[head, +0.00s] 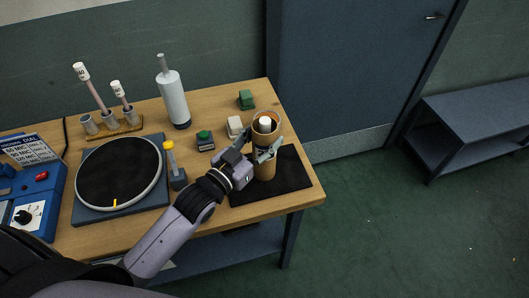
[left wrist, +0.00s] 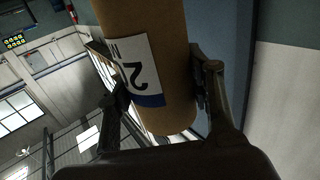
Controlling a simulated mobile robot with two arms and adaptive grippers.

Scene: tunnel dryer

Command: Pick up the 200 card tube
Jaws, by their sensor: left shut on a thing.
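The brown card tube (head: 265,137) stands upright over the black mat at the table's right end. I cannot tell whether its base touches the mat. A white-topped piece shows inside its open top. My left gripper (head: 266,153) is shut on the tube, with a finger on either side. In the left wrist view the tube (left wrist: 175,45) fills the middle between my fingers. Its white and blue label (left wrist: 138,70) is upside down and partly cut off, with a "2" readable. My right gripper is not in view.
The black mat (head: 295,172) lies under the tube. Beside it are a pale block (head: 235,126), a green block (head: 246,99), a green-button box (head: 205,140) and a yellow-topped post (head: 171,160). A grey-white cylinder (head: 173,97), rod rack (head: 113,129) and turntable (head: 118,172) stand further left.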

